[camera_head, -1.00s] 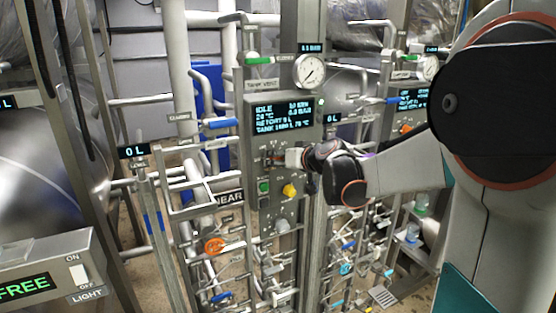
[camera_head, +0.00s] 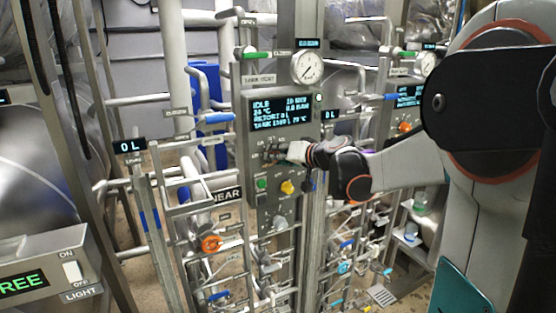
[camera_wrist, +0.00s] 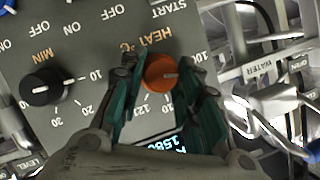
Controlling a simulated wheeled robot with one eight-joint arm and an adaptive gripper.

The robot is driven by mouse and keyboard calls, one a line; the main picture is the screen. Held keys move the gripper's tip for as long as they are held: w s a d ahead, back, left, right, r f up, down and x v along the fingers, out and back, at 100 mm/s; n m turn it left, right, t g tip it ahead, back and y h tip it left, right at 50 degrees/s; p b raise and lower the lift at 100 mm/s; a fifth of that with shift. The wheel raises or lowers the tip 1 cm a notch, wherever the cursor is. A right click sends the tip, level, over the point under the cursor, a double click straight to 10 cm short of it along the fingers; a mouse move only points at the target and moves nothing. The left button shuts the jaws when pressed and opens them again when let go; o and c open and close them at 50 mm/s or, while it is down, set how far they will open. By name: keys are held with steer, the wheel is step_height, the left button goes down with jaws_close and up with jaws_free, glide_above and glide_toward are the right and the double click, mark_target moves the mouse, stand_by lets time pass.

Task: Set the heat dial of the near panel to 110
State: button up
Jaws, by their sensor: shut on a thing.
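The near panel (camera_head: 286,180) is a grey box with a lit display, in the middle of the head view. Its orange heat dial (camera_wrist: 160,73), under the label "HEAT °C", shows upside down in the wrist view. In the head view my gripper (camera_head: 290,152) is at the panel's face and hides the dial.
A black MIN dial (camera_wrist: 45,87) sits beside the heat dial. A pressure gauge (camera_head: 307,67) stands above. Pipes and valve handles crowd both sides, including an orange handwheel (camera_head: 211,244).

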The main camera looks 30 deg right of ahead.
steer(key=shift+d+f+m+t+y+b, duration=0.15)
steer(key=shift+m+t+y+b, duration=0.5)
steer(key=shift+m+b, duration=1)
steer(key=shift+a+f+m+t+y+b, duration=0.15)
steer(key=shift+m+t+y+b, duration=0.75)
steer(key=shift+m, duration=1.3)
steer(key=shift+d+f+m+t+y+b, duration=0.2)
steer(key=shift+m+t+y+b, duration=0.2)
steer(key=shift+m+b, duration=1.35)
steer(key=shift+m, duration=0.4)
steer(key=o, duration=1.1)
steer(key=shift+s, duration=0.1)
